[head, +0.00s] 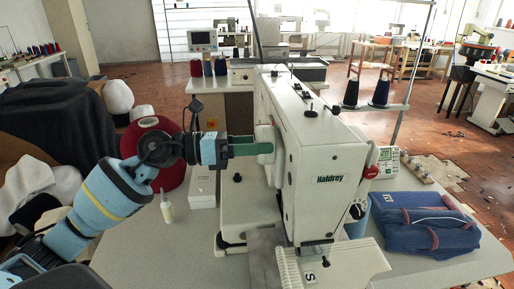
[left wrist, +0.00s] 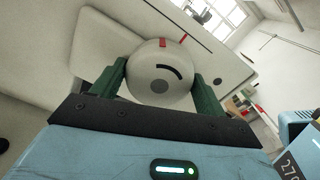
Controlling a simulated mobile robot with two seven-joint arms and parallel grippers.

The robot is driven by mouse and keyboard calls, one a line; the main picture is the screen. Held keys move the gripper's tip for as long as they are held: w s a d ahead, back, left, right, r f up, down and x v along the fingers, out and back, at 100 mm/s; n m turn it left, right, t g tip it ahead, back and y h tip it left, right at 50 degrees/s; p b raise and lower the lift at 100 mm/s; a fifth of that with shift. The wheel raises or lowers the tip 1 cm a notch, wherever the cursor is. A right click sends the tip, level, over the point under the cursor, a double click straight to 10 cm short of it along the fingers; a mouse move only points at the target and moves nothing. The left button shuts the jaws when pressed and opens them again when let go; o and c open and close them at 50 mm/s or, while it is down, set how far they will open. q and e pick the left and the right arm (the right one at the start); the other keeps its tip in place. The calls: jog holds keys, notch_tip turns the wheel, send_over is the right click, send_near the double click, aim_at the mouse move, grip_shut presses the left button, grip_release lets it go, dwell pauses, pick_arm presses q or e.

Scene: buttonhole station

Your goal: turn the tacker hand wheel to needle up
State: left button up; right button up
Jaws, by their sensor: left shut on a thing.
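The tacker (head: 325,181) is a white machine marked "Haldrey" in the middle of the head view. Its hand wheel (head: 264,133) is on its left side. In the left wrist view the wheel (left wrist: 158,75) is a white disc with a curved black mark, a grey centre and a red mark on its upper rim. My left gripper (head: 262,148) has green fingers shut on the wheel, one on each side of it in the left wrist view (left wrist: 160,84). In the head view the fingers hide part of the wheel. The needle cannot be made out. My right gripper is not in view.
A dark red thread cone (head: 152,140) and a small bottle (head: 167,208) stand left of the tacker, near my left arm. Folded blue garments (head: 425,225) lie on the table at right. Two dark thread cones (head: 381,92) stand behind on a stand.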

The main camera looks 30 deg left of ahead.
pick_arm(q)
jog(key=m+b, duration=0.2)
jog(key=m, duration=0.1)
jog(key=shift+f, duration=0.2)
jog(key=shift+m+b, duration=0.45)
jog(key=shift+m, duration=0.05)
jog(key=shift+r+m+b, duration=0.15)
jog(key=shift+m+b, duration=0.5)
jog(key=shift+m, duration=0.15)
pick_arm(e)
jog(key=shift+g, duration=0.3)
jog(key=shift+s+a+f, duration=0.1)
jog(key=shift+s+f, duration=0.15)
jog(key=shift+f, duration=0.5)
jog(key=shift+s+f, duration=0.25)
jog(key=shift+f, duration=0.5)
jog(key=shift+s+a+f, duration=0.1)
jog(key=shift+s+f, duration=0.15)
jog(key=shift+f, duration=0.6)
pick_arm(q)
jog(key=shift+r, duration=0.1)
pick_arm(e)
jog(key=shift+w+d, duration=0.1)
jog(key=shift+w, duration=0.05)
pick_arm(q)
jog(key=o, duration=1)
jog(key=shift+c, duration=0.2)
jog(key=shift+s, duration=0.1)
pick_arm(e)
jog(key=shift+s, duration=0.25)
